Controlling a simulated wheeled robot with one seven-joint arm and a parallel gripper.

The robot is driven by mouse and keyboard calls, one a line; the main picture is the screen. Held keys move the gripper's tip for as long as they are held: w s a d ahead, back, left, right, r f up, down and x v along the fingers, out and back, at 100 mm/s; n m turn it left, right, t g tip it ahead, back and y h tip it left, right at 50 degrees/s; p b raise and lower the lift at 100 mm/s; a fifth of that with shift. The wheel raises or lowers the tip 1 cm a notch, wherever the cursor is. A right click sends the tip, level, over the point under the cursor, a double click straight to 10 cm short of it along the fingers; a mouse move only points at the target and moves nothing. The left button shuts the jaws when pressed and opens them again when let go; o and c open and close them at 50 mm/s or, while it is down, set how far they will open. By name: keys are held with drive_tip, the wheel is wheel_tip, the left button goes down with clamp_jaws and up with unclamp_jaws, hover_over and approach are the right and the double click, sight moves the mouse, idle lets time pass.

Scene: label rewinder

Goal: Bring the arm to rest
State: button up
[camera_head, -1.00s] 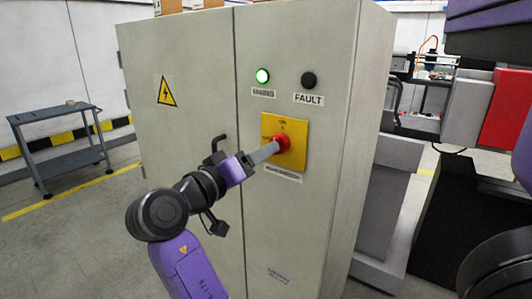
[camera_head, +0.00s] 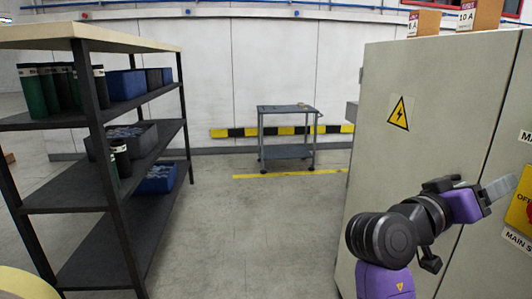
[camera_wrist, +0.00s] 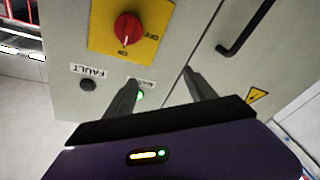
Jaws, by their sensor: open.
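My purple arm reaches in from the lower right of the head view, in front of a grey electrical cabinet (camera_head: 385,150). My gripper (camera_head: 500,188) is near the cabinet front, beside the yellow switch plate (camera_head: 522,210) at the picture's edge. In the wrist view, my gripper (camera_wrist: 160,92) is open, with nothing between its two fingers. The red rotary knob (camera_wrist: 128,28) on the yellow plate is beyond the fingers and apart from them. A lit green lamp (camera_wrist: 140,96) is partly hidden behind one finger. The dark FAULT lamp (camera_wrist: 87,85) is beside it.
A black cabinet door handle (camera_wrist: 246,30) sticks out near the fingers. A shelf rack (camera_head: 95,140) with bins and dark cylinders stands on the left. A small grey cart (camera_head: 287,110) stands by the back wall. The floor (camera_head: 250,220) between rack and cabinet is clear.

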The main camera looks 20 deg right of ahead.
drive_tip(key=w+a+f+n+t+y, duration=0.4)
drive_tip(key=w+a+f+n+t, duration=0.45)
drive_tip(key=t, duration=0.55)
drive_tip(key=s+a+f+n+t+y+p, duration=0.25)
drive_tip(key=a+f+n+t+y, duration=0.4)
drive_tip(key=a, duration=0.65)
drive_tip(key=s+a+f+m+g+y, duration=0.1)
drive_tip(key=s+a+f+g+y, duration=0.1)
drive_tip(key=s, duration=0.8)
drive_tip(key=s+a+f+m+g+y+p, duration=0.1)
drive_tip(key=s+a+f+y, duration=0.3)
drive_tip(key=s, duration=0.6)
drive_tip(key=s+a+f+m+g+y+p, duration=0.1)
drive_tip(key=s+a+f+m+g+y, duration=0.1)
drive_tip(key=s, duration=0.8)
wheel_tip(320, 180, down, 2)
drive_tip(key=shift+a+f+g+y, duration=0.1)
drive_tip(key=shift+a+g+y, duration=0.3)
drive_tip(key=shift+a, duration=0.8)
